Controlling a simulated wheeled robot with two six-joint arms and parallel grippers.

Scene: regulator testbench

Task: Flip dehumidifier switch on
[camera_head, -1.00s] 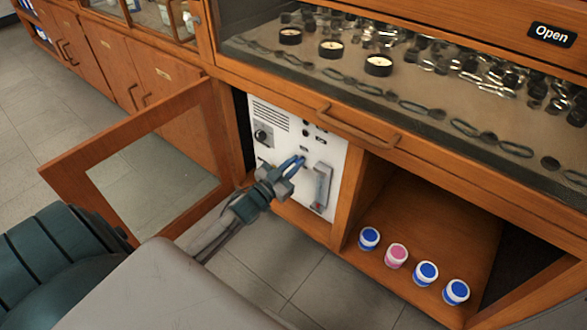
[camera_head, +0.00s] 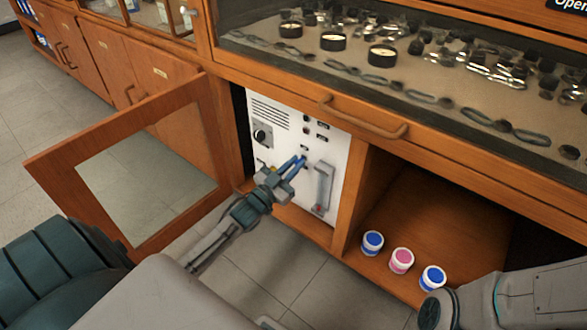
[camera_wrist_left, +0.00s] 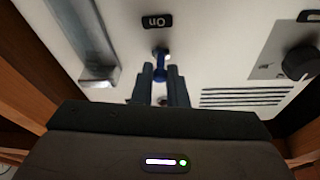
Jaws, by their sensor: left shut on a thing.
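The dehumidifier (camera_head: 274,142) is a white panel unit inside the open cabinet bay. Its small blue switch (camera_wrist_left: 161,62) shows between my left fingertips in the left wrist view, below an upside-down "On" label (camera_wrist_left: 157,21) in that picture. My left gripper (camera_head: 299,164) reaches up to the panel and is shut on the switch. The fingertips hide part of the lever, and I cannot tell its exact tilt. My right arm (camera_head: 540,300) enters at the lower right; its gripper is not in view.
An open glass-paned cabinet door (camera_head: 150,175) stands left of my left arm. A metal handle (camera_head: 322,187) sits on the panel right of the gripper. Blue jars (camera_head: 372,242) and a pink jar (camera_head: 401,260) stand in the right bay, beneath a glass display case (camera_head: 400,70).

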